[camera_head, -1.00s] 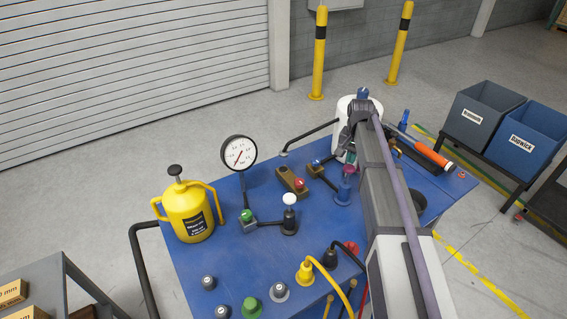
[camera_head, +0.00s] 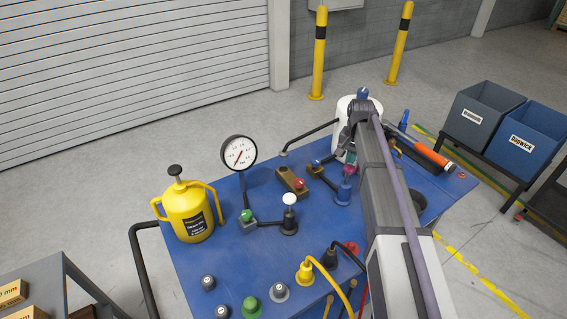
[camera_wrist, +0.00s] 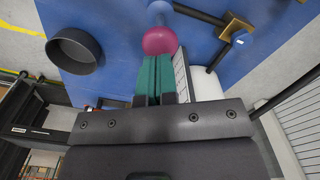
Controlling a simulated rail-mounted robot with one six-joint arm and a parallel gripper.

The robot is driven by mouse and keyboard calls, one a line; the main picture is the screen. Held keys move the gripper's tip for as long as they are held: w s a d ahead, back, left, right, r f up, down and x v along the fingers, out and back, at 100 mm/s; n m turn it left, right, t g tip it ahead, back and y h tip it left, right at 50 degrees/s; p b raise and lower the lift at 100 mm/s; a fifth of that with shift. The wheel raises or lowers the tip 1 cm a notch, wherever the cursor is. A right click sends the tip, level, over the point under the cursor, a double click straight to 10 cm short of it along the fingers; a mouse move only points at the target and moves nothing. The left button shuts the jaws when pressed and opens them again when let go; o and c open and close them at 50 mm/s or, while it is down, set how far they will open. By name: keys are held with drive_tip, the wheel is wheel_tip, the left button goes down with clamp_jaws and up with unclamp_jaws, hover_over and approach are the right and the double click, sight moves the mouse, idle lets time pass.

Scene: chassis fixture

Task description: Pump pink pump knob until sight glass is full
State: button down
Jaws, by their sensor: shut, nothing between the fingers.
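The pink pump knob (camera_wrist: 160,41) is a round ball at the top middle of the wrist view, on a blue base (camera_wrist: 160,8). In the head view the knob (camera_head: 349,169) shows small above the blue base (camera_head: 344,191), beside my arm. My gripper (camera_wrist: 155,57) has its teal fingers together and empty. Their tips are at the knob's near edge; I cannot tell whether they touch. The fingers show only partly in the head view. I cannot make out the sight glass for certain.
A white cylinder (camera_head: 346,105) stands behind my arm. A brown block with a red button (camera_head: 291,182), a white-topped knob (camera_head: 289,199), a dial gauge (camera_head: 239,153) and a yellow can (camera_head: 187,213) are to the left. A dark round cup (camera_wrist: 75,52) shows in the wrist view.

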sight(350, 167)
drive_tip(key=shift+f+b, duration=0.8)
idle(1.3)
wheel_tip(350, 167, down, 6)
drive_tip(key=b, duration=0.5)
drive_tip(key=shift+r+b, duration=0.1)
drive_tip(key=shift+b, duration=0.3)
wheel_tip(350, 167, up, 6)
drive_tip(key=p, duration=0.5)
drive_tip(key=shift+p, duration=0.4)
